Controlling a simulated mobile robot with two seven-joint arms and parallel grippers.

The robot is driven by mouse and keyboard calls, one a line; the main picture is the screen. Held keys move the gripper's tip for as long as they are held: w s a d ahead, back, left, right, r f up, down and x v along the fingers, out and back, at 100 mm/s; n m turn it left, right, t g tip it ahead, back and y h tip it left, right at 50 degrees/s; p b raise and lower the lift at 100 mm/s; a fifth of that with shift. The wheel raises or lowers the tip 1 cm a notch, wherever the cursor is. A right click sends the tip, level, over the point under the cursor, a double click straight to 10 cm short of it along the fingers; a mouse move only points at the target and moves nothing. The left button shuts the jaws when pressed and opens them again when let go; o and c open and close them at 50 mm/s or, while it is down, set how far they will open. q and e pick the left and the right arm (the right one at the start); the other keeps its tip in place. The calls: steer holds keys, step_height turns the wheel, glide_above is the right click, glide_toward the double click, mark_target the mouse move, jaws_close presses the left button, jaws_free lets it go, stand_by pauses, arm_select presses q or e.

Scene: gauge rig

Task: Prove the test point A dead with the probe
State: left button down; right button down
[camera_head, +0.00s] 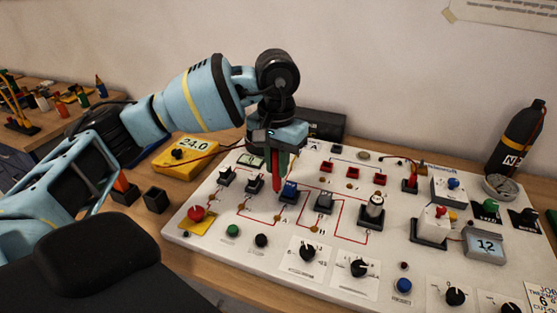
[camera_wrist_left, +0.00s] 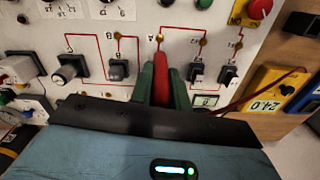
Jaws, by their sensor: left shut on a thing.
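My left gripper (camera_head: 277,160) is shut on a red probe (camera_head: 277,182), which points down over the white panel (camera_head: 335,262). In the left wrist view the red probe (camera_wrist_left: 161,78) sits between two green fingers. Test point A (camera_wrist_left: 160,38) is a small brass dot just beyond the probe tip in that view; I cannot tell whether they touch. Test point B (camera_wrist_left: 117,36) lies beside it. The yellow meter (camera_head: 186,157) reads 24.0 and stands left of the panel, with a red lead running toward the gripper. My right gripper is not in view.
Black switches (camera_head: 324,202) stand close around the probe. A red emergency button (camera_head: 196,214) is at the panel's left. A small black open box (camera_head: 156,199) stands left of the panel. A dark bottle (camera_head: 518,135) stands at the back right.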

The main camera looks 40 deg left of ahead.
mark_target(277, 190)
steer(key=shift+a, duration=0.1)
